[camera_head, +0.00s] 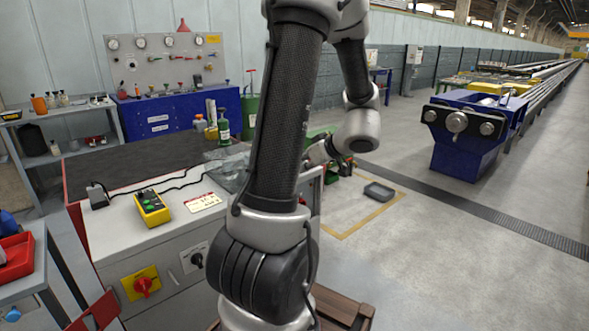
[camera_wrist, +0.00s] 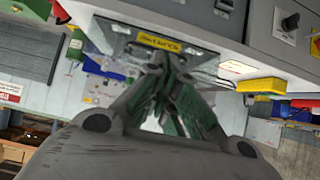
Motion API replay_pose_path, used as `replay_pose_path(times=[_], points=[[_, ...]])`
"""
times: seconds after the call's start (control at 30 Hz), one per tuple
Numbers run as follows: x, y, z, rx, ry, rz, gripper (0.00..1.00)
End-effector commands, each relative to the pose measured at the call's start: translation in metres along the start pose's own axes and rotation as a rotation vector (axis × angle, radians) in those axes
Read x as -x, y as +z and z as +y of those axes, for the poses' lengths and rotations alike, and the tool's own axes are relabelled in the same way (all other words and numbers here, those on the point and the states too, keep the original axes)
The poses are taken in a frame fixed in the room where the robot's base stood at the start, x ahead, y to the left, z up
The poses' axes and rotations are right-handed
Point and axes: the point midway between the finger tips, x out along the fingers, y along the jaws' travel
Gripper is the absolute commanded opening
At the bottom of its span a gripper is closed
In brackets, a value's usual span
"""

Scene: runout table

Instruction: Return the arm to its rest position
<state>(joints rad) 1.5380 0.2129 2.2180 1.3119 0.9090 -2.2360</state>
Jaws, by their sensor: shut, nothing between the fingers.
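My arm rises through the middle of the head view and bends over at the top, with its wrist hanging down at the right of the column. My gripper (camera_wrist: 170,125) shows in the wrist view, its grey and green fingers drawn together with nothing between them. In the head view the gripper is mostly hidden behind my arm, beside the right end of the cabinet (camera_head: 130,236). In the wrist view the fingers point toward a panel edge with a yellow label (camera_wrist: 160,42). I cannot tell how far apart they are.
A yellow control box (camera_head: 152,208) with a cable and a label card (camera_head: 202,202) lie on the cabinet top. A grey tray (camera_head: 379,191) sits on the floor to the right. A blue machine (camera_head: 465,135) stands farther right. Open floor lies at the front right.

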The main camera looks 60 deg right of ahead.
Motion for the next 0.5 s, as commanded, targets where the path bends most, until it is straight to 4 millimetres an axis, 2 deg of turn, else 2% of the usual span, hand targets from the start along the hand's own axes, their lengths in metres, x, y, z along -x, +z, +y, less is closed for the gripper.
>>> replay_pose_path(times=[0.17, 0.4, 0.5], points=[[0.0127, 0.0001, -0.0004, -0.001, 0.0, 0.0, 0.0], [0.0134, 0.0001, -0.0004, -0.009, -0.001, 0.0, 0.0], [0.0133, 0.0, -0.0004, -0.086, -0.001, 0.0, 0.0]])
